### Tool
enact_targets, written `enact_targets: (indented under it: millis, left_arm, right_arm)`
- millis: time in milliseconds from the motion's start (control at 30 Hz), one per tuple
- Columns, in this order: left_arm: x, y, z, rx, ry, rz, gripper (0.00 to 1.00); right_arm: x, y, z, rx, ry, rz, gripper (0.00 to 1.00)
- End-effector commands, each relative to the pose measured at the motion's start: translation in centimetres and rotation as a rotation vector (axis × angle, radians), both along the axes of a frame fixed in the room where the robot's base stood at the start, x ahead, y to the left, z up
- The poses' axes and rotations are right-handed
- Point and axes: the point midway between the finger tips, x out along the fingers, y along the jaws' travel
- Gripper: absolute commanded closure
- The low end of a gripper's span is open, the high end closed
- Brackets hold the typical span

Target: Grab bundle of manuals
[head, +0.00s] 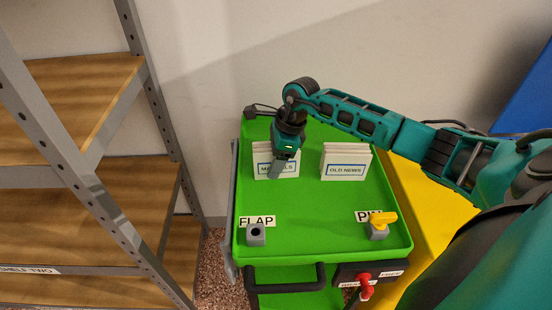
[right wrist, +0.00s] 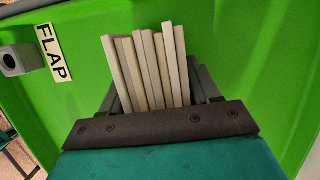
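The bundle of manuals (head: 262,158) is a stack of white booklets. It stands on the green top of the toolchest, with a blue-framed label partly hidden by my gripper. My right gripper (head: 275,170) points down right at the bundle. In the right wrist view, the bundle's pale edges (right wrist: 147,68) lie between the two grey fingers (right wrist: 158,92). The fingers are apart, one on each side of the bundle, and I see no clear grip on it. My left gripper is in neither view.
A similar bundle labelled OLD NEWS (head: 346,161) stands to the right on the green top (head: 310,215). A wood-and-steel shelf (head: 90,210) stands left, and a wall is behind.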

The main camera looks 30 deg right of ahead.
Motion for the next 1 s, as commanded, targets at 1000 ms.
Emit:
enact_targets:
  millis: [1000]
  left_arm:
    - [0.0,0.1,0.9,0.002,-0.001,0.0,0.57]
  right_arm:
    - [0.1,0.0,2.9,-0.001,-0.006,0.001,0.82]
